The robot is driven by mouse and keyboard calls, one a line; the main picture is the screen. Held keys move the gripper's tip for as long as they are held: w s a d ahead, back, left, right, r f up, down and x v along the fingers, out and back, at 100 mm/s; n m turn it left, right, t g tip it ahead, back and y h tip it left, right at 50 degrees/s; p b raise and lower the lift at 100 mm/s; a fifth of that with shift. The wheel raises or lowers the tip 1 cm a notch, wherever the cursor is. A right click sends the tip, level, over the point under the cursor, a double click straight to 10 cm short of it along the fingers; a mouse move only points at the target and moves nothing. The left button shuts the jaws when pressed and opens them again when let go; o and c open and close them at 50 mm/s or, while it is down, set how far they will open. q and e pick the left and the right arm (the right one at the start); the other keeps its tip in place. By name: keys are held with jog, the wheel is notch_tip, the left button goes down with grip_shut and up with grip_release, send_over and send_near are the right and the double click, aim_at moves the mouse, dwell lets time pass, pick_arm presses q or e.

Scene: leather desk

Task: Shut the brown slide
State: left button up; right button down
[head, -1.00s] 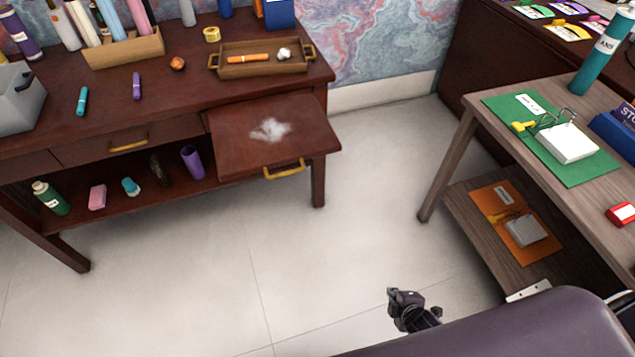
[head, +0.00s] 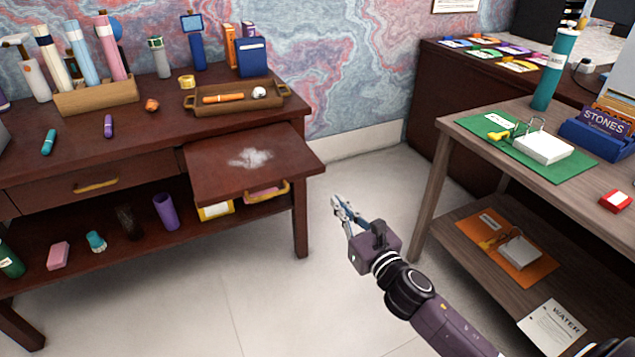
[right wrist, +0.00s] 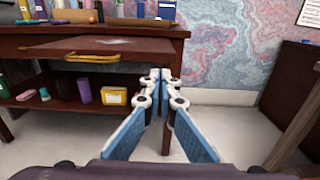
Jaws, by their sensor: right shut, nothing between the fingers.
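The brown slide (head: 225,176) is a flat reddish-brown board that sticks out from the front of the dark desk (head: 140,150). A white powdery patch lies on its top, and a yellow handle (head: 268,192) is on its front edge. My right gripper (head: 338,203) is in front of the slide and to its right, apart from it. Its fingers are shut and empty. In the right wrist view the fingertips (right wrist: 160,75) point toward the desk, with the slide's edge and handle (right wrist: 93,57) at the upper left. My left gripper is not in view.
A wooden tray (head: 190,106) with an orange marker stands on the desk above the slide. A purple cup (head: 166,212) and other items sit on the lower shelf. A grey-brown table (head: 450,128) stands at the right. The floor between them is clear.

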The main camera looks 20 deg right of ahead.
aim_at(314, 173)
jog(key=w, duration=1)
jog(key=shift+a, duration=0.15)
jog(key=shift+w+b, duration=0.3)
jog(key=shift+w, duration=0.3)
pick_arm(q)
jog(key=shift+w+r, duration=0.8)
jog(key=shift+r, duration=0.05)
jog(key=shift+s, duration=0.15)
